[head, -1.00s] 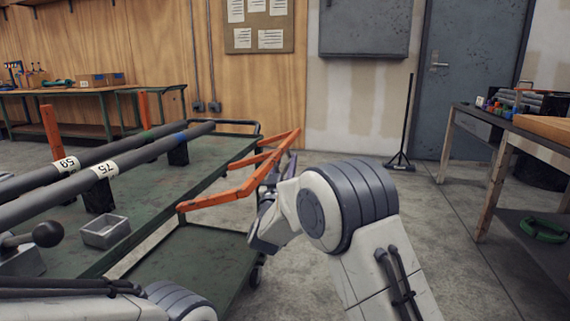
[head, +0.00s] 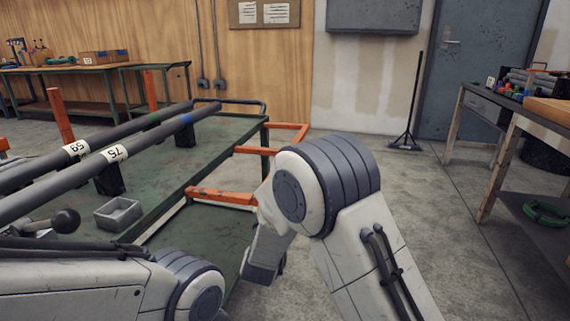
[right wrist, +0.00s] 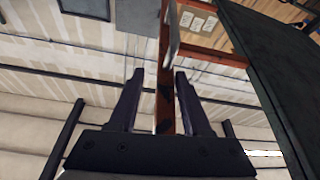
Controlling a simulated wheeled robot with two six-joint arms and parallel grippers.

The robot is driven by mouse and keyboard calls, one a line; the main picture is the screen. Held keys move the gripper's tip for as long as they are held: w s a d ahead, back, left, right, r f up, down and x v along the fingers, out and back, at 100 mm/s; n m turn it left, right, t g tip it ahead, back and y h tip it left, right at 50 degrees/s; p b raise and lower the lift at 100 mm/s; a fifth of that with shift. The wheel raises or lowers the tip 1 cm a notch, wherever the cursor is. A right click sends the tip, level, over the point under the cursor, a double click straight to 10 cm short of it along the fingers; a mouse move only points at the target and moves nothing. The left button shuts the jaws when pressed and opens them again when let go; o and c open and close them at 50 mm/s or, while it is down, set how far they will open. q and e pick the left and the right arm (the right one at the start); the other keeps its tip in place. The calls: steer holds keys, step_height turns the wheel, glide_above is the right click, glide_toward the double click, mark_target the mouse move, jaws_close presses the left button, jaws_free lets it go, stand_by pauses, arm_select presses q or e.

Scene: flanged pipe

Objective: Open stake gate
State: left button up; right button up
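The orange stake gate (head: 222,196) stands out from the right side of the green cart (head: 225,150) in the head view. Its bars show left of my right arm, which hides the rest. In the right wrist view an orange bar (right wrist: 166,60) runs upright between the two dark fingers of my right gripper (right wrist: 159,75). The fingers are apart, with a gap visible beside the bar. I cannot tell how deep the bar lies between them. My left arm enters low at the left of the head view, and its gripper is out of view.
Two long grey pipes (head: 150,140) lie on the cart, with a small grey tray (head: 118,213) beside them. Orange stakes (head: 60,115) stand on the far side. A workbench (head: 500,120) stands at the right.

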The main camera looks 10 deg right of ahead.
steer(key=shift+s+a, duration=0.1)
steer(key=a+b+v, duration=0.1)
steer(key=b+v, duration=0.3)
steer(key=v, duration=0.7)
steer(key=shift+a+f+b, duration=0.2)
steer(key=shift+a+b, duration=0.1)
steer(key=shift+b, duration=0.1)
stand_by(0.6)
steer(key=shift+s, duration=0.1)
